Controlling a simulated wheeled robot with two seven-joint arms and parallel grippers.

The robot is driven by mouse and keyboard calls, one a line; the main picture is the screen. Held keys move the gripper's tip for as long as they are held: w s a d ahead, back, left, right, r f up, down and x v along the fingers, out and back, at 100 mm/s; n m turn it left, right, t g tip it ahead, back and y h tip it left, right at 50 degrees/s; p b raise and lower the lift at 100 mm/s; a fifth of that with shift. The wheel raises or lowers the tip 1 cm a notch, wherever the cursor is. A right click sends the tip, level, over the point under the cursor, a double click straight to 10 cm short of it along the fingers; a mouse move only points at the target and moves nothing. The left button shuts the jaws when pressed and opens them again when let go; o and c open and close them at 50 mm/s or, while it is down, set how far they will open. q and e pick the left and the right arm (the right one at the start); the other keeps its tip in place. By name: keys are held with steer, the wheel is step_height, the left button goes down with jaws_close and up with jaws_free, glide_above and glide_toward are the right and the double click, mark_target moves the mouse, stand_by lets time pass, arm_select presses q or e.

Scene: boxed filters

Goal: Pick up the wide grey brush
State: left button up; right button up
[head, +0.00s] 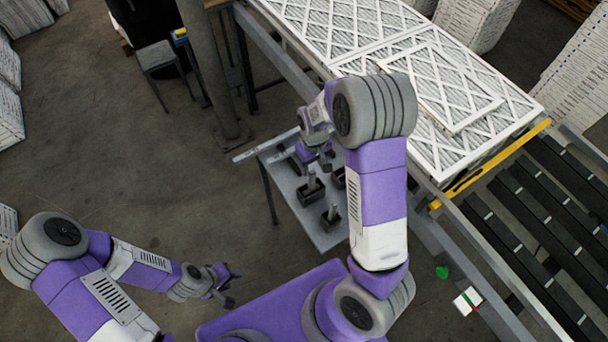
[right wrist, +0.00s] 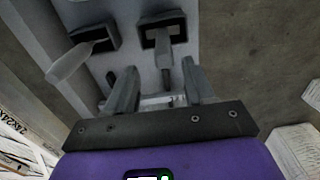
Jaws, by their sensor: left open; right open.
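Several black holders with grey upright handles stand on a small grey table (head: 327,240) in the head view. One grey brush (head: 312,184) stands in a holder near the table's middle, and another (head: 332,212) stands nearer its front edge. I cannot tell which is the wide one. My right gripper (head: 318,158) is over the table's far part, open. In the right wrist view, its fingers (right wrist: 161,68) point at a grey handle (right wrist: 164,50) in a black holder, and a second, lighter handle (right wrist: 70,62) leans at the left. My left gripper (head: 229,286) is open and empty, low, left of the table.
A conveyor (head: 545,225) with dark rollers is at the right, with a yellow bar (head: 490,165) at its end. White boxed filters (head: 420,70) lie behind the table. A grey stool (head: 156,56) stands at the back left.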

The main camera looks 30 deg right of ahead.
mark_target(312, 179)
steer(key=shift+s+a+f, duration=0.1)
steer(key=shift+s+f, duration=0.05)
steer(key=shift+f, duration=1.05)
steer(key=shift+s+a+f, duration=0.1)
steer(key=shift+s+f, duration=0.1)
steer(key=shift+f, duration=0.95)
steer(key=shift+s+a+f, duration=0.1)
steer(key=shift+s+f, duration=0.05)
steer(key=shift+f, duration=1.05)
jaws_close()
